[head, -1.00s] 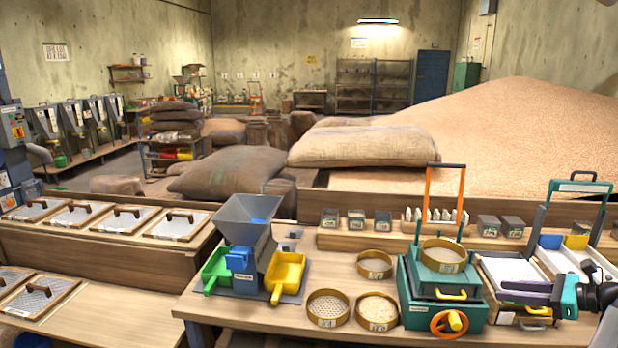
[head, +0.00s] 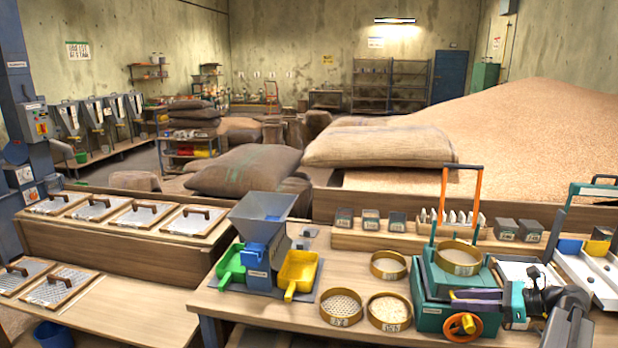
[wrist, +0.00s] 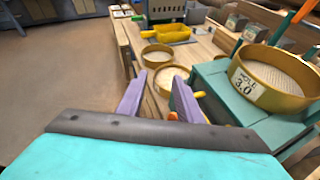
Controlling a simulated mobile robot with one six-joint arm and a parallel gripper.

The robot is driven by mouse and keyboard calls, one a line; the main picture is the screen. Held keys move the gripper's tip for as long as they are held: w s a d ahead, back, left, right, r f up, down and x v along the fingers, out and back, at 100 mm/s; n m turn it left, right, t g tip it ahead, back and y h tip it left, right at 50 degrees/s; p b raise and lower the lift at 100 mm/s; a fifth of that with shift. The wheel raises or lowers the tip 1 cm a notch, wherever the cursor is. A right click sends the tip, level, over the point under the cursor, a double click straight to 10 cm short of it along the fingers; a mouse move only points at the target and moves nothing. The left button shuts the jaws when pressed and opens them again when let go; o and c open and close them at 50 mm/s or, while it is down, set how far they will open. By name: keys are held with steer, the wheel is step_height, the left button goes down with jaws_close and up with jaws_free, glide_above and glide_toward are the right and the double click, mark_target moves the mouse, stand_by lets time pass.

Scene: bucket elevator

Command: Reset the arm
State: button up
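My gripper (head: 452,299) reaches in from the right in the head view, with its purple fingers pointing left in front of the teal machine (head: 428,316). In the wrist view my gripper (wrist: 158,90) has its two purple fingers spread apart with nothing between them. Past the fingertips lie brass-rimmed sieves (wrist: 172,78) on the bench. The teal machine (wrist: 222,90) stands just right of the fingers, with a sieve marked 3.0 (wrist: 282,80) on top. Whether a finger touches the machine cannot be told.
A grey and blue hopper (head: 262,240) stands on the bench with a green scoop (head: 230,268) and a yellow scoop (head: 298,272). Small boxes line the back ledge. White trays (head: 590,272) lie at the right. In the wrist view, open floor (wrist: 60,75) shows at the left.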

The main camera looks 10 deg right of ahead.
steer(key=w+a+f+n+g+y, duration=0.15)
steer(key=w+a+f, duration=0.25)
steer(key=a+f, duration=0.55)
steer(key=s+a+f+n+g, duration=0.2)
steer(key=s+a+f+g, duration=0.15)
steer(key=a+f, duration=0.85)
steer(key=s+a+f+n+g, duration=0.25)
steer(key=a+f+g, duration=0.4)
steer(key=a, duration=0.95)
steer(key=s+a+f+n+g+h, duration=0.25)
steer(key=s+a+f+n, duration=0.2)
steer(key=s+f, duration=0.55)
steer(key=s+a+f+n+g+h, duration=0.2)
steer(key=s+a+f+n+h, duration=0.3)
steer(key=s+f, duration=0.6)
steer(key=s+d+f+n+h, duration=0.1)
steer(key=s+d+n+h, duration=0.2)
steer(key=d+n, duration=0.5)
steer(key=s+n, duration=0.1)
steer(key=n, duration=0.3)
steer(key=shift+d+f+n+t+h, duration=0.3)
steer(key=shift+d+n+t+h, duration=0.05)
steer(key=shift+t+h, duration=0.05)
